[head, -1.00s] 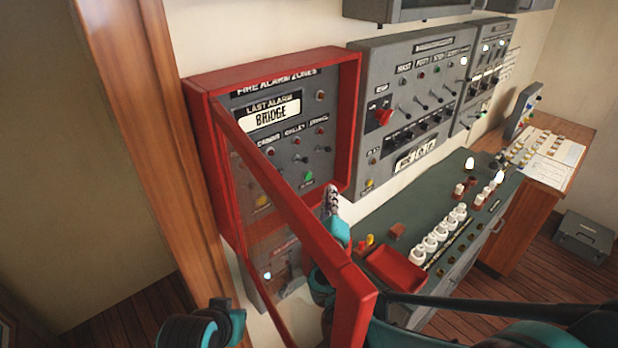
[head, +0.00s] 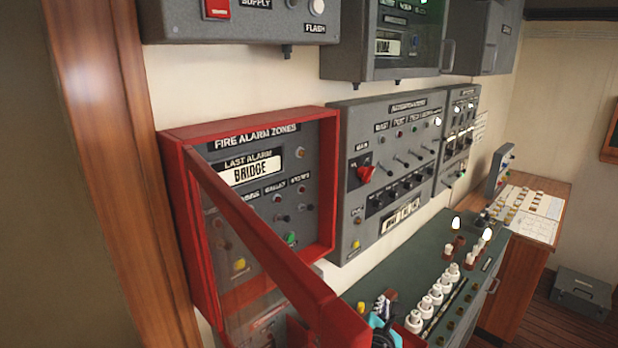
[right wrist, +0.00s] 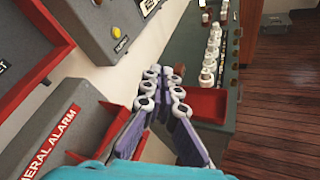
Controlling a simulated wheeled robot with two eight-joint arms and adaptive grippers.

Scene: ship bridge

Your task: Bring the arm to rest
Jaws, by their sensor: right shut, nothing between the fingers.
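My right gripper (head: 382,304) is low in the middle of the head view, partly hidden by the red door frame. In the right wrist view its two fingers (right wrist: 161,75) come together at the tips, shut and empty. They appear in front of the red tray (right wrist: 208,106) at the console's near end; I cannot tell whether they touch anything. The red fire alarm box (head: 328,190) on the wall has its red-framed clear door (head: 270,255) swung open towards me. My left gripper is not in view.
A grey switch panel (head: 350,225) hangs right of the alarm box. A general alarm unit (right wrist: 85,125) is close to the right gripper's left. Grey cabinets (head: 240,22) hang above. Open floor (right wrist: 270,100) lies right.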

